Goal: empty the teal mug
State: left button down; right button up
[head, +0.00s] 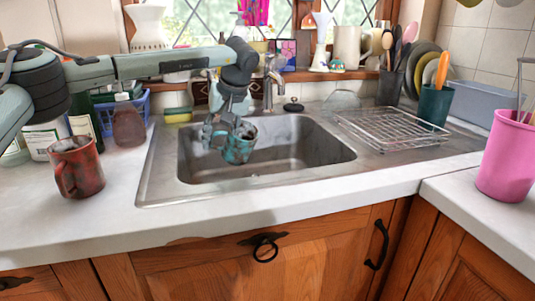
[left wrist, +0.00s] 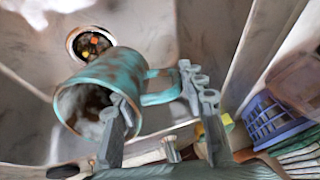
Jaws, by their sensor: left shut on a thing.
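The teal mug (head: 238,147) has brownish patches and hangs over the left part of the sink basin (head: 290,150). My left gripper (head: 222,130) is shut on it. In the left wrist view the mug (left wrist: 118,72) is between the fingers (left wrist: 158,98), with its handle on the right; the exact contact is hard to see. The mug looks roughly upright or slightly tilted in the head view. Its open mouth shows a mottled brown and whitish inside; I cannot tell whether anything loose is in it. My right gripper is not in view.
The drain (left wrist: 90,42) holds small orange and yellow bits. The faucet (head: 268,85) stands behind the basin. A red-brown mug (head: 76,167) and a brown bottle (head: 128,124) stand left on the counter. A wire rack (head: 390,130) lies right of the basin; a pink bucket (head: 506,155) stands far right.

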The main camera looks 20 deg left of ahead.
pick_arm(q)
jog(key=a+h, duration=0.1)
jog(key=w+g+h, duration=0.1)
jog(key=a+h, duration=0.1)
jog(key=shift+w+a+f+g+h, duration=0.25)
jog(key=shift+a+f+g+h, duration=0.05)
jog(key=shift+a+f, duration=0.05)
jog(key=shift+a+r+h, duration=0.25)
jog(key=shift+r+h, duration=0.25)
jog(key=shift+r, duration=0.45)
